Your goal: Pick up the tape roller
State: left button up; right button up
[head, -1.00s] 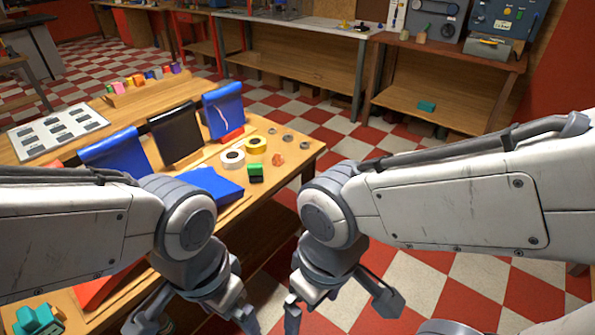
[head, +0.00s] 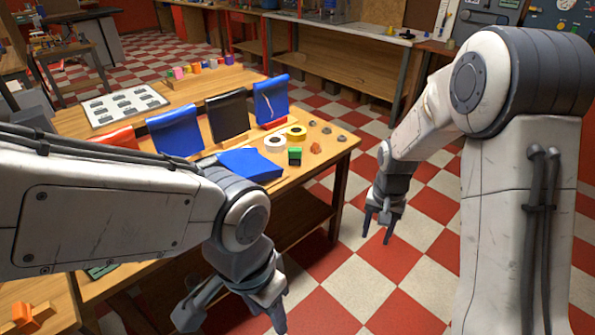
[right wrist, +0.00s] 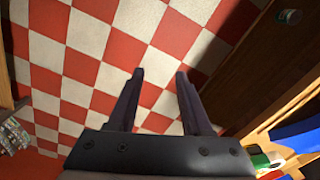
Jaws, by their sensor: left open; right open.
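I cannot tell for sure which thing is the tape roller. A white tape roll (head: 274,144) and a yellow tape roll (head: 296,132) lie on the wooden table. A small green and black block-like thing (head: 295,156) is just in front of them. My right gripper (head: 379,228) is open and empty over the floor, right of the table; it also shows in the right wrist view (right wrist: 160,74), with bare checkered floor between its fingers. My left gripper (head: 234,316) is open in the lower middle of the head view, in front of the table edge, apart from these things.
Two blue cloth-like pieces and a black one (head: 228,116) stand in a row on the table (head: 345,146). A flat blue piece (head: 250,165) lies in front. Small grey rings and an orange lump (head: 316,148) are near the right edge. The floor right of the table is clear.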

aim_at(295, 154)
jog(key=z, duration=0.6)
jog(key=i, duration=0.9)
jog(key=u, duration=0.75)
jog(key=i, duration=0.55)
jog(key=u, duration=0.6)
